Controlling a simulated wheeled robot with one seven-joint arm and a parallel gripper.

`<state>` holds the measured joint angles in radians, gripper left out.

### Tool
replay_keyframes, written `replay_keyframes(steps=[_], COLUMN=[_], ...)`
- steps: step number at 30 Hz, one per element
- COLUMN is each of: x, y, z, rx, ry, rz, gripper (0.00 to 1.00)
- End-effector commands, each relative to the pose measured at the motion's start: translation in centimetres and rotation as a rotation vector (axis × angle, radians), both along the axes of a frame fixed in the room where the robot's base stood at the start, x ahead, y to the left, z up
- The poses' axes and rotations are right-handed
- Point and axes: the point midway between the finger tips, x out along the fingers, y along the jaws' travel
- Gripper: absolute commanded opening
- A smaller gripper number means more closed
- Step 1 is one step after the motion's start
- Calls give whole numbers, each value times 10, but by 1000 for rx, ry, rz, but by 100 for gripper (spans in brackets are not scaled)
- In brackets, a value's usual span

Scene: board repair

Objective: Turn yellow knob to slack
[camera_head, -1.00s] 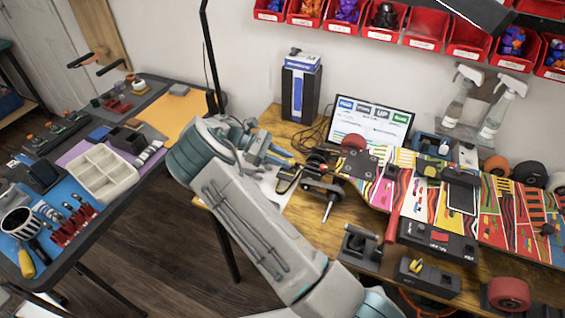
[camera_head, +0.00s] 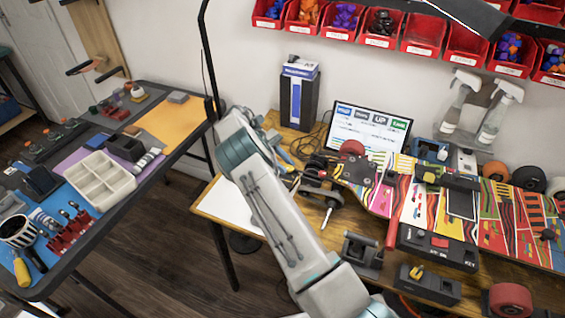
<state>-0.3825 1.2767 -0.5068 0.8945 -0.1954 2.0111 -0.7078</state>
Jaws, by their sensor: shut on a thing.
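The yellow knob (camera_head: 416,272) sits on top of a small black box (camera_head: 440,288) at the front edge of the wooden bench, in the lower right. It is well apart from my gripper. My gripper (camera_head: 278,150) is mostly hidden behind my own forearm and wrist, over the back left of the bench. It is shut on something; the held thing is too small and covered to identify. Some blue and orange bits show beside the wrist.
A colourful board (camera_head: 408,205) lies across the bench, with a black control box (camera_head: 438,247) in front. A black clamp (camera_head: 361,252) stands left of the knob's box. White paper (camera_head: 228,205) lies at the bench's left.

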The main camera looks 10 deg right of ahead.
Motion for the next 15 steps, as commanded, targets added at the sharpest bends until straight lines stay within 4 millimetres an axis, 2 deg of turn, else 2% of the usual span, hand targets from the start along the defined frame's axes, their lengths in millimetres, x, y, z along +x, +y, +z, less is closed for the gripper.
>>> replay_keyframes(steps=[7, 8, 10, 15], x=[0, 0, 0, 0], y=[0, 0, 0, 0], z=[-1, -1, -1, -1], rx=[2, 2, 1, 1], ry=[1, 1, 1, 1], rz=[0, 0, 1, 0], gripper=[2, 27, 46, 46])
